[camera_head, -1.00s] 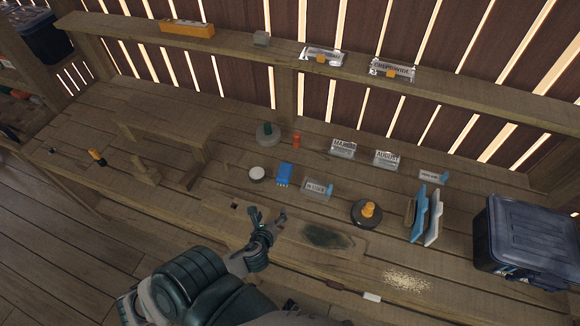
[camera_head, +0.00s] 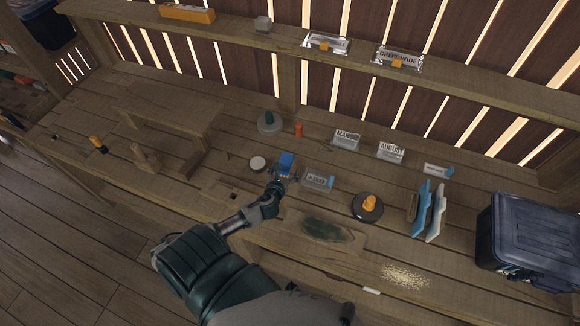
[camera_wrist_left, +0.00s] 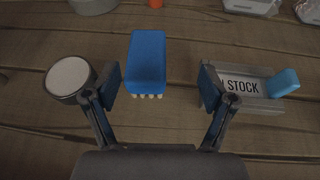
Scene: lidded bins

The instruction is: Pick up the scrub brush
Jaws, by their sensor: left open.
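The scrub brush (camera_head: 287,159) is a blue block with pale bristles, lying on the wooden workbench (camera_head: 230,175). In the left wrist view the brush (camera_wrist_left: 148,58) lies just ahead of my left gripper (camera_wrist_left: 158,84), left of centre between the two spread fingers. My left gripper (camera_head: 283,181) is open and empty, at the near end of the brush in the head view, and partly covers it there. The bristles show at the brush's near edge in the wrist view. My right gripper is not in view.
A round white-topped tin (camera_wrist_left: 70,78) sits by the left finger, and an "IN STOCK" sign (camera_wrist_left: 240,88) with a blue end sits by the right finger. An orange-knobbed round weight (camera_head: 368,205), blue panels (camera_head: 420,207) and a dark lidded bin (camera_head: 528,240) stand farther right.

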